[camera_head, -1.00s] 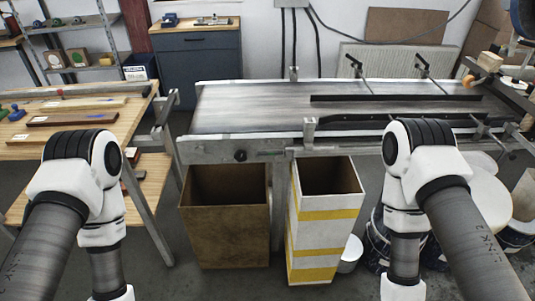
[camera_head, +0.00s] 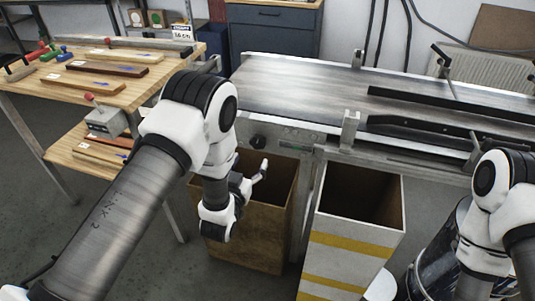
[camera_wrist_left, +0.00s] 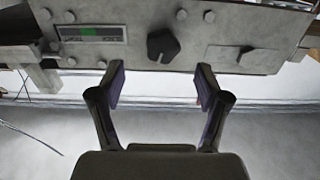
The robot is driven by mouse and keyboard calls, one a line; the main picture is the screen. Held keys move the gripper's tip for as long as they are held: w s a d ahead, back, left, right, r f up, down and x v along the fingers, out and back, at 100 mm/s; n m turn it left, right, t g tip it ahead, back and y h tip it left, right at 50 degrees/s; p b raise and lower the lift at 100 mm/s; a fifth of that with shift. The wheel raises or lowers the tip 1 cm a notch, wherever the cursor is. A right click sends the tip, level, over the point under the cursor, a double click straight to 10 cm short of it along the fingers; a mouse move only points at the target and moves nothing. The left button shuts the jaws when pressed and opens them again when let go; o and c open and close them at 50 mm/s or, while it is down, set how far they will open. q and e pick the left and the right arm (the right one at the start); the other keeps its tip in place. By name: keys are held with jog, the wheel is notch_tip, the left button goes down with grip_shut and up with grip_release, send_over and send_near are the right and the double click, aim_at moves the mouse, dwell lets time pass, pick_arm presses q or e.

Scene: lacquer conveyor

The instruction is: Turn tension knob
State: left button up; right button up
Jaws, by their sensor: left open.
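The tension knob is a small dark knob (camera_head: 258,142) on the front side of the conveyor frame, left of the metal post. In the left wrist view the black faceted knob (camera_wrist_left: 163,46) sits on a grey bolted panel, near the top middle. My left gripper (camera_head: 262,172) is just below the knob in the head view. In the left wrist view its two fingers (camera_wrist_left: 161,76) are spread, with nothing between them, and the knob lies ahead of the gap, apart from the fingertips. My right arm shows at the right edge, but its gripper is out of view.
The conveyor belt (camera_head: 300,84) runs off to the right. A brown bin (camera_head: 262,240) and a yellow-striped white bin (camera_head: 352,262) stand below its front edge. A wooden table (camera_head: 125,95) with lacquered sticks is at left. A green-marked label (camera_wrist_left: 88,32) is beside the knob.

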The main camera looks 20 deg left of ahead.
aim_at(257, 145)
pick_arm(q)
jog(key=w+p, duration=0.1)
jog(key=w, duration=0.5)
jog(key=shift+w+r, duration=0.1)
jog(key=shift+w, duration=0.1)
jog(key=shift+w+a, duration=0.15)
jog(key=shift+w, duration=0.3)
jog(key=c, duration=1.1)
